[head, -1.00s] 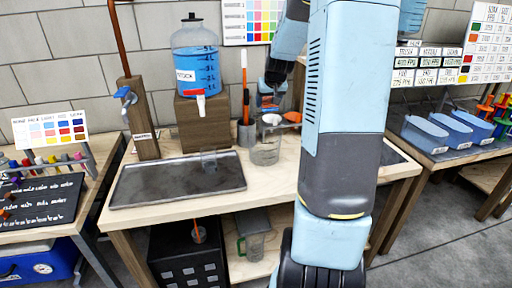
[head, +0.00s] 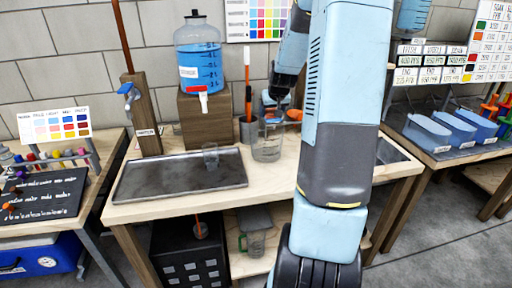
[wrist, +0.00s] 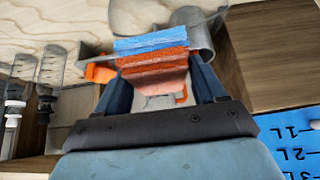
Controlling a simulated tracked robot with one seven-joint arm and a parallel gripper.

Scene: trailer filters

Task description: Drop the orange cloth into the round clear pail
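The orange cloth (wrist: 155,65) lies between the two dark blue fingers of my gripper (wrist: 158,75) in the wrist view. The fingers stand apart at its left and right sides; no clear squeeze on it shows. A blue strip (wrist: 150,42) borders the cloth's far edge. In the head view my gripper (head: 273,108) is low over the back of the bench, just above and behind the round clear pail (head: 267,148). My arm hides part of that area. A clear rim, possibly the pail's, shows at the top of the wrist view.
A blue-filled dispenser (head: 198,68) stands on a wooden block (head: 207,117) left of my gripper. A grey tray (head: 180,183) with a small clear cup (head: 210,157) lies at the front left. A grey holder with an orange-handled tool (head: 248,128) stands close by.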

